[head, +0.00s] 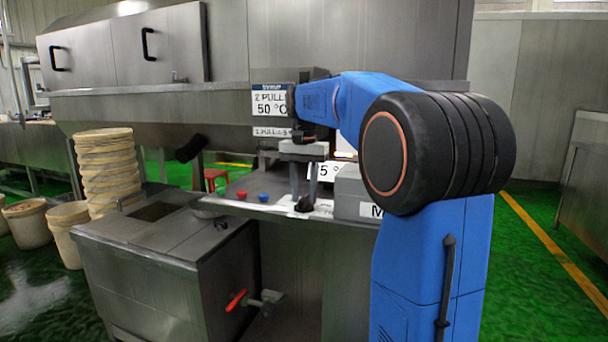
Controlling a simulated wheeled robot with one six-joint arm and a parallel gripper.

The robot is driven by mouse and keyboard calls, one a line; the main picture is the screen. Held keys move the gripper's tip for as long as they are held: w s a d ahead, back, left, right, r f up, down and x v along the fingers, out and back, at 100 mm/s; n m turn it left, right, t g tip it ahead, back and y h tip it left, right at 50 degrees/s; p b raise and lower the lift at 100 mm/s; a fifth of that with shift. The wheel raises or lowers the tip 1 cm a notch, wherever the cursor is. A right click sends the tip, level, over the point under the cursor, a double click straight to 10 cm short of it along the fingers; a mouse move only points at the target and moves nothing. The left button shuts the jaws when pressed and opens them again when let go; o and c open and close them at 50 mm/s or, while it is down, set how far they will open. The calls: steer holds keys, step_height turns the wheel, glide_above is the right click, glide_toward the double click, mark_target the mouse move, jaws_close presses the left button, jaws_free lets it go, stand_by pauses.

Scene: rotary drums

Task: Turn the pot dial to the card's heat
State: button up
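My gripper (304,196) points down over the steel counter, with its two fingers a short gap apart. A small black knob (304,205), which looks like the pot dial, is at the fingertips. I cannot tell whether the fingers touch it, and its pointer is not readable. A white card (270,103) headed "SYRUP" reads "2 PULL" and "50 °C", its right edge partly covered by my arm. A smaller label (271,132) below it also begins "2 PULL".
A red button (242,195) and a blue button (264,198) are left of the gripper. A grey box (352,188) with a label starting "M" stands close at its right. A steel tank (150,270) with a red-handled valve (237,300) is at the front left.

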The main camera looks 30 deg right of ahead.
mark_target(304, 198)
step_height(304, 198, up, 17)
stand_by(0.5)
stand_by(0.4)
steer(key=s+a+f+n+t, duration=0.2)
steer(key=s+a+f+n, duration=0.3)
steer(key=s+a+f, duration=0.7)
steer(key=s+a+f+n+t, duration=0.1)
steer(key=s+a+f+n, duration=0.1)
steer(key=s+f, duration=0.7)
steer(key=s+a+f+n+t, duration=0.1)
steer(key=s+f+n, duration=0.2)
steer(key=s+f, duration=0.6)
step_height(304, 198, down, 6)
steer(key=shift+a+f+t, duration=0.1)
steer(key=shift+a+t, duration=0.3)
